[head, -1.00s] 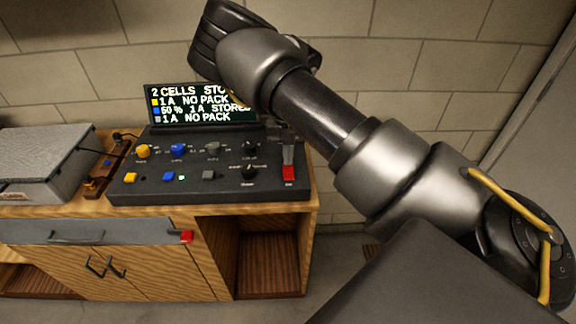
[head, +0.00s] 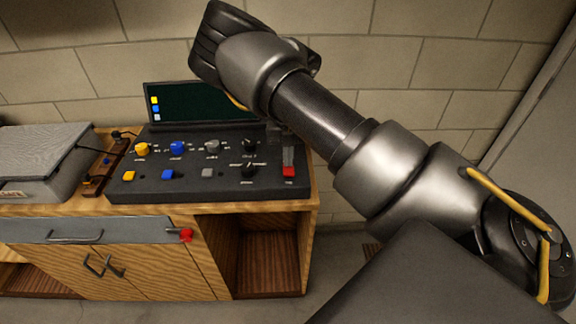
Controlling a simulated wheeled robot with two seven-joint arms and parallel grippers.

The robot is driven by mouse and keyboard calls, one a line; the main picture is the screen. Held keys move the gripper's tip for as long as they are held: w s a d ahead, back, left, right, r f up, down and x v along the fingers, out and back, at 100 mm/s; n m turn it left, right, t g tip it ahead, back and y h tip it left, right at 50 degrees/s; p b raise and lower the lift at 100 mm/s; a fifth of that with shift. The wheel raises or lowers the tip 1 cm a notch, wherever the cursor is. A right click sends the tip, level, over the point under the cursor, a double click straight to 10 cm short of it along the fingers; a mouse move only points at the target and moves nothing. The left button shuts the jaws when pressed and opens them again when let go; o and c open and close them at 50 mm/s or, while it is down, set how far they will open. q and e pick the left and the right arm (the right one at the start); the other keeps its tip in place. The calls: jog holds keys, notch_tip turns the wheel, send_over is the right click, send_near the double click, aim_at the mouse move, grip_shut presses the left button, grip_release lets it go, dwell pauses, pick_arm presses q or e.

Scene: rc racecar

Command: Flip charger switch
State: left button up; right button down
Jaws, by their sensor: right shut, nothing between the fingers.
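The charger (head: 220,188) is a dark sloped console on a wooden cabinet, with coloured knobs and buttons. Its switch (head: 289,171) is a red piece on a pale upright plate at the console's right end. The charger's screen (head: 205,105) is dark, with only small coloured squares at its left edge. My right arm comes in from the right and crosses above the console. My right gripper (head: 279,133) is mostly hidden behind that arm, just above the switch; it is shut and empty. Whether it touches the switch cannot be told. My left gripper is out of view.
A grey box (head: 40,160) stands on the cabinet (head: 130,268) at the left, beside a small wooden strip (head: 106,168) with cables. A red item (head: 186,235) sits at the drawer's right end. A block wall is close behind; floor is free at the right.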

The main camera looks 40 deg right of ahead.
notch_tip(320, 180, up, 7)
jog(key=p, duration=0.5)
dwell(0.8)
